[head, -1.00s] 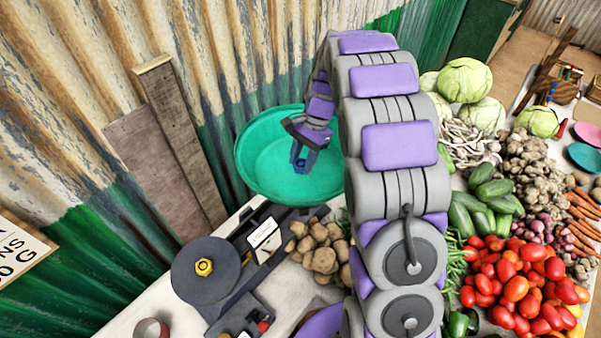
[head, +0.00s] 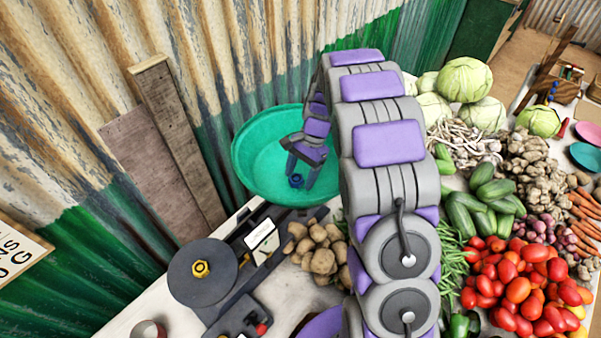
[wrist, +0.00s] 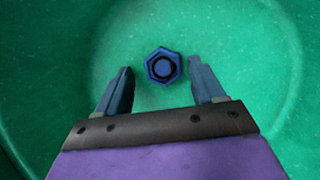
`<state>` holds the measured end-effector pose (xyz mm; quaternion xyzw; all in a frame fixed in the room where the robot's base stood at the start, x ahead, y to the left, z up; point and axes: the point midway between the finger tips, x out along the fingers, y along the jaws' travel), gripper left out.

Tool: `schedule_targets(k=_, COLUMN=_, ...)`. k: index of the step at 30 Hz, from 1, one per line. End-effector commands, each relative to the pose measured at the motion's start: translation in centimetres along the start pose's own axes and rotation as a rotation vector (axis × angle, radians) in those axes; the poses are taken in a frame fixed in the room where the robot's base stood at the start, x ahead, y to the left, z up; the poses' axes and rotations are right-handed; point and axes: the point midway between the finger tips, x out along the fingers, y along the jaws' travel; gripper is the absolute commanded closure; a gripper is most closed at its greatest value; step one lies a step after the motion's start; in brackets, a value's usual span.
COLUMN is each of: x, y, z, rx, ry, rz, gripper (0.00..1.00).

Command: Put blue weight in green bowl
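The green bowl (head: 254,178) sits on the balance at the back of the stall, by the corrugated wall. Its inside fills the wrist view (wrist: 240,45). The blue weight (head: 296,181) is inside the bowl. In the wrist view the blue weight (wrist: 164,66) shows as a hexagon with a dark ring, resting on the bowl's floor. My gripper (head: 300,172) is over the bowl with its fingers spread. In the wrist view its fingertips (wrist: 160,78) are on either side of the weight's near edge, with clear gaps and no contact.
The balance (head: 240,270) has a dark round plate with a brass-coloured weight (head: 201,268) at its near end. Potatoes (head: 322,252) lie right of the balance. Tomatoes (head: 520,285), cucumbers (head: 480,210) and cabbages (head: 464,80) fill the right side. A plank (head: 178,140) leans on the wall.

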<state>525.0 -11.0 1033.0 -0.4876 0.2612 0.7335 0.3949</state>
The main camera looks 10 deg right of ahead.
Motion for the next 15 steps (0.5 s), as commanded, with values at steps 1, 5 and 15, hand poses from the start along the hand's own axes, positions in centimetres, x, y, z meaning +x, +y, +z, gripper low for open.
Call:
schedule_targets(k=1, x=0.0, y=-0.1, z=0.1, rx=0.0, ry=0.0, rz=0.001, gripper=0.32)
schedule_targets(k=5, x=0.1, y=-0.1, z=0.2, rx=0.0, ry=0.001, rz=0.001, gripper=0.32)
schedule_targets(k=15, x=-4.0, y=0.0, z=-0.1, rx=-0.002, ry=0.0, rz=-0.004, gripper=0.32)
